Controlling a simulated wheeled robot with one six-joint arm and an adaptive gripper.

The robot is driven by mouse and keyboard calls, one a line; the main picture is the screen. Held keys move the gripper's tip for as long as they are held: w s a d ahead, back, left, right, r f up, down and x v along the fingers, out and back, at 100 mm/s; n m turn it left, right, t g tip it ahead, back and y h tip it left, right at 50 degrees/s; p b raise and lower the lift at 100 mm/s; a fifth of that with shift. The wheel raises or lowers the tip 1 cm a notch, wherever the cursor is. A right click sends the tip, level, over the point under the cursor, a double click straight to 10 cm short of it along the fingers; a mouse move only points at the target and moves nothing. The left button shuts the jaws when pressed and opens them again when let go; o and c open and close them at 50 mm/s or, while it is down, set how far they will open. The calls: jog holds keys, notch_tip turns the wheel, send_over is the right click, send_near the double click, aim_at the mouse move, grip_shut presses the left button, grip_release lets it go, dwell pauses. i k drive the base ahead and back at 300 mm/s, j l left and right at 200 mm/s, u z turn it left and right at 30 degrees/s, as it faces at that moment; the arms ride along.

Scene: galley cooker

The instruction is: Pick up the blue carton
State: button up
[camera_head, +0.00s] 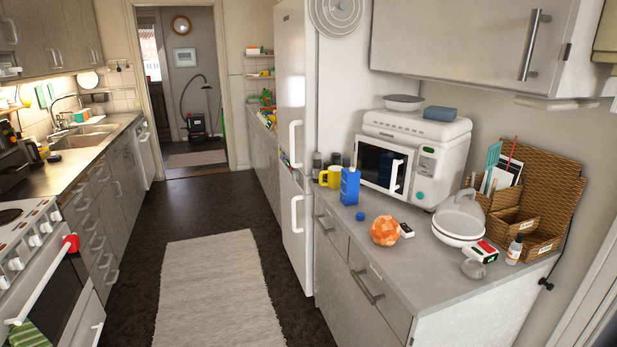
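The blue carton (350,186) stands upright near the left end of the grey counter (412,256) on the right side. It is just left of the white microwave (414,158) and in front of and to the right of a yellow mug (330,177). A small blue cap-like piece (360,216) lies on the counter in front of it. My gripper does not show in this view.
An orange patterned ball (385,230) sits by the counter's front edge. A white lidded pot (459,218) and wicker organiser (530,195) stand to the right. The white fridge (293,120) rises to the left. A pale rug (212,292) lies on the open floor.

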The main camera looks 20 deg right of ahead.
aim_at(350, 176)
jog(key=i+j+u, duration=0.1)
jog(key=i+u, duration=0.35)
jog(key=i, duration=0.25)
jog(key=i+l+u, duration=0.1)
jog(key=i+u, duration=0.4)
jog(key=i, duration=0.2)
jog(key=i+j+z, duration=0.1)
jog(key=i+z, duration=0.25)
jog(key=i, duration=0.15)
jog(key=i+j+z, duration=0.55)
jog(key=i+z, duration=0.25)
jog(key=i+j+z, duration=0.45)
